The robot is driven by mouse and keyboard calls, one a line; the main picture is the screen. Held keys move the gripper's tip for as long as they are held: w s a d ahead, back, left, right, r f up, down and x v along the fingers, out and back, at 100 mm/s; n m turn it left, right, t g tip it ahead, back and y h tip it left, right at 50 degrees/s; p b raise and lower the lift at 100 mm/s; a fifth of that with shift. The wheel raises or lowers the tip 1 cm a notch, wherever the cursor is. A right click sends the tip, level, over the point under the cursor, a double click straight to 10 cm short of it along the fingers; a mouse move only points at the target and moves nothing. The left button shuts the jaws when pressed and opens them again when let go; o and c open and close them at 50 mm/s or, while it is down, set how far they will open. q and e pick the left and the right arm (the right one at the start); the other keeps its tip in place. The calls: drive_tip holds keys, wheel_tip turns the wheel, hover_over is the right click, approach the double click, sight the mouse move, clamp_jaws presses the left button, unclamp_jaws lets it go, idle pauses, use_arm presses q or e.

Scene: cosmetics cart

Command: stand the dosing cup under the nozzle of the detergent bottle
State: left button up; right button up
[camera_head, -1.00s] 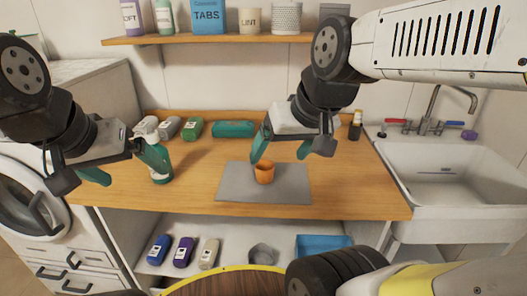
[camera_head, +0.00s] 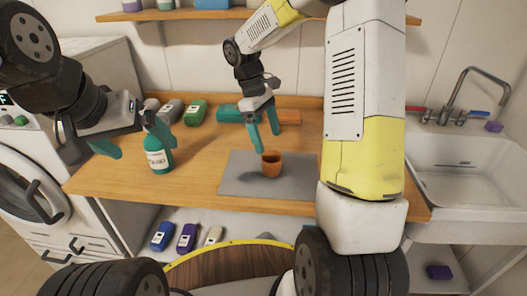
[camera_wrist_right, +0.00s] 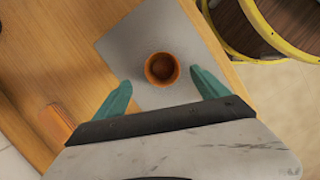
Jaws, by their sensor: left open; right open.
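The orange dosing cup (camera_head: 271,167) stands upright on the grey mat (camera_head: 243,184). In the right wrist view the cup (camera_wrist_right: 161,69) shows its open top, slightly ahead of and between my fingertips. My right gripper (camera_head: 266,141) is open and empty, its teal fingers just above and behind the cup; its fingers also show in the wrist view (camera_wrist_right: 161,80). The detergent bottle (camera_head: 159,157), teal with a white label, stands left of the mat. My left gripper (camera_head: 132,140) is open beside the bottle, its right finger hiding the bottle's top. The nozzle is not clearly seen.
Several bottles, including a green one (camera_head: 196,112), lie at the counter's back left. A teal item (camera_head: 230,113) and an orange-brown block (camera_head: 289,116) lie behind the mat. The sink (camera_head: 465,165) is at right. The counter between bottle and mat is clear.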

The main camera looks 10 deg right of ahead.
sight(272, 158)
drive_tip(key=x, duration=0.8)
drive_tip(key=shift+a, duration=0.3)
drive_tip(key=c, duration=1.5)
drive_tip(key=shift+c, duration=0.2)
drive_tip(key=shift+r, duration=0.1)
